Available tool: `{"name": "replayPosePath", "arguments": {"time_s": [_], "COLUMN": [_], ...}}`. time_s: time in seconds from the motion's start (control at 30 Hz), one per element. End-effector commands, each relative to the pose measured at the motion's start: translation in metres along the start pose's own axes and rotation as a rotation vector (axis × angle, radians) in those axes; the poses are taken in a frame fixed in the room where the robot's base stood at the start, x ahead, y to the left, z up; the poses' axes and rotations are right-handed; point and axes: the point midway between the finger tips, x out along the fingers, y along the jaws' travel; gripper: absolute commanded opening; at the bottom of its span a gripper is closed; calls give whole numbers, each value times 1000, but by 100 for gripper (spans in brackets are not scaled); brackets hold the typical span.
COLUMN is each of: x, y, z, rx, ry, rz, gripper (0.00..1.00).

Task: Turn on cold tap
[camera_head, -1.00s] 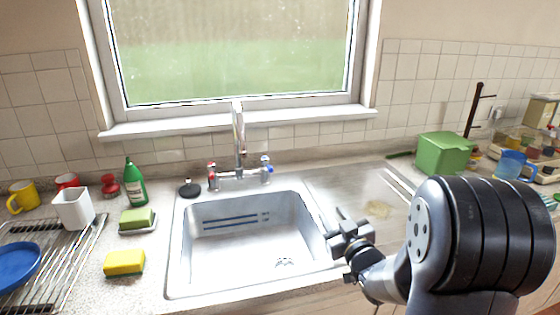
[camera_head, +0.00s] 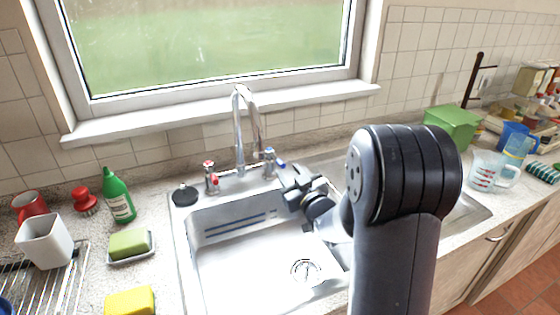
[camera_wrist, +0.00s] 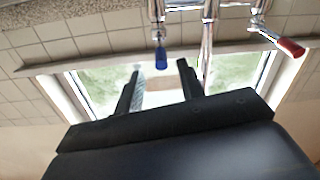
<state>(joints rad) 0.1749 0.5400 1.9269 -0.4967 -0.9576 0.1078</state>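The chrome mixer tap (camera_head: 238,130) stands behind the sink, under the window. Its blue-marked cold handle (camera_head: 271,162) is on the right and its red-marked hot handle (camera_head: 210,176) on the left. My gripper (camera_head: 290,180) is just right of and in front of the cold handle, over the sink's back right corner. In the wrist view, which is upside down, my gripper (camera_wrist: 158,70) has its two dark fingers apart with nothing held. The blue handle tip (camera_wrist: 161,58) shows just beyond the gap between them. Contact cannot be told. The red handle (camera_wrist: 290,47) is off to the side.
The steel sink (camera_head: 185,245) lies below the tap and is empty. A black plug (camera_head: 185,194) sits at its back left corner. A green bottle (camera_head: 118,196), a green sponge (camera_head: 129,243) and a yellow sponge (camera_head: 130,301) are left of it. The window sill (camera_head: 110,128) runs behind the tap.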

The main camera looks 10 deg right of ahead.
Motion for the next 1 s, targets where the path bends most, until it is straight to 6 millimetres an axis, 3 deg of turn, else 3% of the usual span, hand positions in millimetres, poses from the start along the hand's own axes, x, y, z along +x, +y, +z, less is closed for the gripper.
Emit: {"name": "replayPosePath", "arguments": {"time_s": [0.2,0.4,0.8,1.0], "x": [41,62,68,68], "y": [0,0,0,0], "z": [-2,-1,0,0], "rx": [1,0,0,0], "ry": [0,0,0,0], "rz": [-1,-1,0,0], "gripper": [37,37,36,20]}}
